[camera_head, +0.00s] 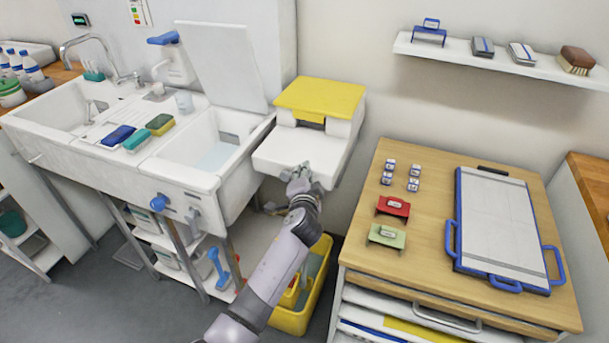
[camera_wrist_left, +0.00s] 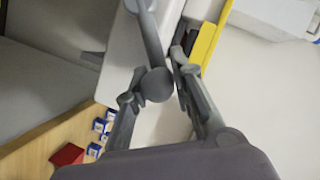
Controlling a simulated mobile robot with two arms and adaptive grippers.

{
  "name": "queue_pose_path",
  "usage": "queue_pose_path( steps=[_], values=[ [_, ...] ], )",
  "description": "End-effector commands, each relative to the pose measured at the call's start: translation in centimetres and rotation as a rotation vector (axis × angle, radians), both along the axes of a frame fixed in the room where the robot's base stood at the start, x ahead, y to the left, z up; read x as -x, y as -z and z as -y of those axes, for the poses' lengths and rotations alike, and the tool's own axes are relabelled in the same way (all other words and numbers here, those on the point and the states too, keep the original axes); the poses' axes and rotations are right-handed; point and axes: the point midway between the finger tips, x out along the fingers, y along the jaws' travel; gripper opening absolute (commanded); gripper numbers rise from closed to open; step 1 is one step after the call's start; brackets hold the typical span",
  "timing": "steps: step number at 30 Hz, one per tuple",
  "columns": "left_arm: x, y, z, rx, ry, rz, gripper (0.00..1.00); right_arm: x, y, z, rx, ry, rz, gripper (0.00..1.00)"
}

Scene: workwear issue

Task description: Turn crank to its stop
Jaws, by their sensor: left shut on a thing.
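The crank (camera_wrist_left: 150,38) is a grey arm with a round grey knob (camera_wrist_left: 156,85) at its end, in the left wrist view. It sits against the front of a white box-shaped unit (camera_head: 300,150) with a yellow top (camera_head: 320,97). My left gripper (camera_head: 300,175) is at the front of this unit; in the left wrist view its fingers (camera_wrist_left: 157,80) are on either side of the knob, shut on it. In the head view my gripper hides most of the crank. My right gripper is not in view.
A yellow bucket (camera_head: 291,320) is below. A wooden-topped cabinet (camera_head: 425,259) with a blue-edged board (camera_head: 496,220) stands right. A wall shelf (camera_head: 470,60) is above.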

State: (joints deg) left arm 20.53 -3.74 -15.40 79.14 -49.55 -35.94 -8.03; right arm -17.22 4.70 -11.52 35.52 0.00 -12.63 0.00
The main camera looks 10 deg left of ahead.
Motion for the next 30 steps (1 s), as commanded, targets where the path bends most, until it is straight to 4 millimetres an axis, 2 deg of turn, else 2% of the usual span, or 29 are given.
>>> queue_pose_path(
  steps=[5,6,14,25,30],
  values=[
    [0.1,0.5,0.0,0.003,-0.001,-0.009,0.00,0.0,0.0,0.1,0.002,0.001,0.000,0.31],
    [0.1,0.5,0.0,0.002,0.000,-0.009,0.25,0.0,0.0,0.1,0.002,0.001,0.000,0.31],
    [0.1,0.3,0.0,0.000,-0.001,-0.006,0.42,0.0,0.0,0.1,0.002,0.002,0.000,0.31],
    [0.3,0.2,0.0,0.000,-0.001,-0.004,0.43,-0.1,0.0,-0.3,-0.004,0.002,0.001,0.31],
    [2.2,-0.2,0.4,0.001,-0.001,-0.004,0.43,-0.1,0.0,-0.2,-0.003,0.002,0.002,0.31]
  ],
)
